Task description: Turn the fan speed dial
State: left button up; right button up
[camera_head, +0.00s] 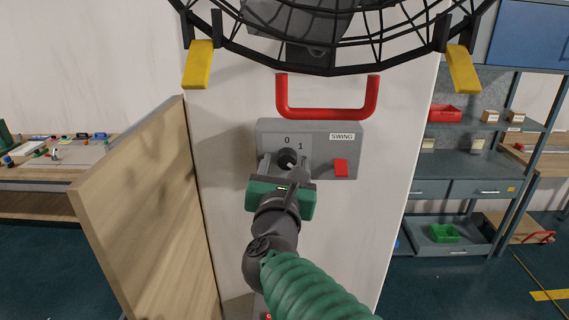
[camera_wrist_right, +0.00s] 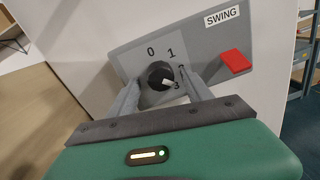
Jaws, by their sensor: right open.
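The fan speed dial (camera_head: 287,155) is a round black knob on a grey control box (camera_head: 325,134) fixed to a white panel. In the right wrist view the dial (camera_wrist_right: 159,73) has a white pointer towards the lower right, near the 3. The marks 0 and 1 are clear above it; the 2 is partly covered by a finger. My right gripper (camera_head: 285,166) is open, with one finger on each side of the dial. I cannot tell whether the fingers (camera_wrist_right: 161,79) touch it. My left gripper is not in view.
A red switch (camera_head: 341,168) sits right of the dial under a SWING label. A red handle (camera_head: 327,110) and the black fan cage (camera_head: 330,60) are above. A wooden board (camera_head: 140,200) stands to the left. Shelves (camera_head: 460,160) are further back on the right.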

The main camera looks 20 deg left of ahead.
jog(key=shift+d, duration=0.1)
jog(key=shift+c, duration=0.2)
jog(key=shift+c, duration=1.2)
grip_shut()
